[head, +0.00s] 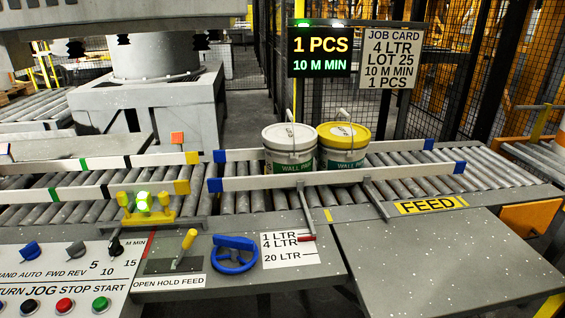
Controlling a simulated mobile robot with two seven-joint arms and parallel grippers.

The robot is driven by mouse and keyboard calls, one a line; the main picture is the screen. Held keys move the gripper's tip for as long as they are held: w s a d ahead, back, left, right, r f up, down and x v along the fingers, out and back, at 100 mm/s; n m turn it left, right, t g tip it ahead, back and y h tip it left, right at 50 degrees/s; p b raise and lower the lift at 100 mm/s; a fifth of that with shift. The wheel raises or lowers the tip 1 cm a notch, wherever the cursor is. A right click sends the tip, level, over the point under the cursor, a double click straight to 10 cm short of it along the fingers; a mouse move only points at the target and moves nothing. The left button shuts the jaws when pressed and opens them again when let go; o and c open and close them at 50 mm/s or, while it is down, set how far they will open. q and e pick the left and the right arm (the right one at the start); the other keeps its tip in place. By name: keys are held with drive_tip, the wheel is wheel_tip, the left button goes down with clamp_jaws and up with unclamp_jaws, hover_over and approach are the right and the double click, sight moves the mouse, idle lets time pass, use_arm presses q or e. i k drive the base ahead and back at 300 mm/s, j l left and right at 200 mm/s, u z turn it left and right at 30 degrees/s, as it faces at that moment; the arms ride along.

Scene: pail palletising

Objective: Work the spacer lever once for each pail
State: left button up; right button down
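The likely spacer lever (188,240) has a yellow handle and stands on the panel marked OPEN HOLD FEED (168,282). Its handle leans up and right, near the right end of its slot; its exact setting is hard to tell. A white-lidded pail (289,140) and a yellow-lidded pail (343,135) stand upright side by side on the roller conveyor, between the blue-ended guide rails (335,178). The white-lidded pail is on the left. The front rail hides their lower parts. Neither of my grippers shows in the head view.
A blue handwheel (233,254) sits right of the lever, beside a litre scale (289,245). Knobs and buttons (65,305) fill the left panel. A green lamp (143,200) is lit. The display (320,52) reads 1 PCS, 10 M MIN. The right tabletop (440,260) is clear.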

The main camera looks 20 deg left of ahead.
sight(191, 235)
drive_tip(key=u, duration=1.45)
